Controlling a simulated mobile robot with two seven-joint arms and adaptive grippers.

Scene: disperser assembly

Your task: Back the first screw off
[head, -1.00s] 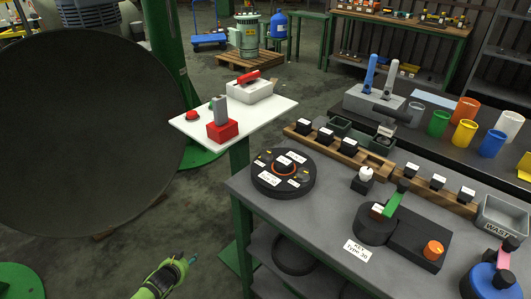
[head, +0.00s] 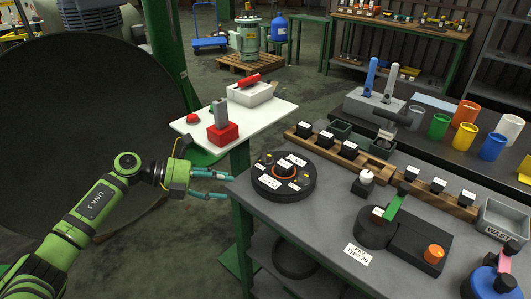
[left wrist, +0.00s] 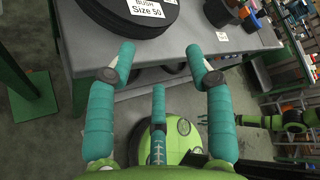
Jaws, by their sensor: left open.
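The black round disc (head: 284,191) lies on the near edge of the grey bench, with white labels, an orange ring at its centre and small yellow-marked spots near its rim. Which spots are screws is too small to tell. Part of the disc shows at the top of the left wrist view (left wrist: 125,22), with a label reading Size 50. My left gripper (head: 228,187) is open and empty, just left of the disc and off the bench edge. In the left wrist view its teal fingers (left wrist: 161,52) point at the bench edge.
A white side table (head: 262,115) with a red block and red button stands behind my left gripper. Wooden racks (head: 348,151) with black blocks line the bench behind the disc. A black box with an orange knob (head: 433,252) and a waste bin (head: 502,220) stand right.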

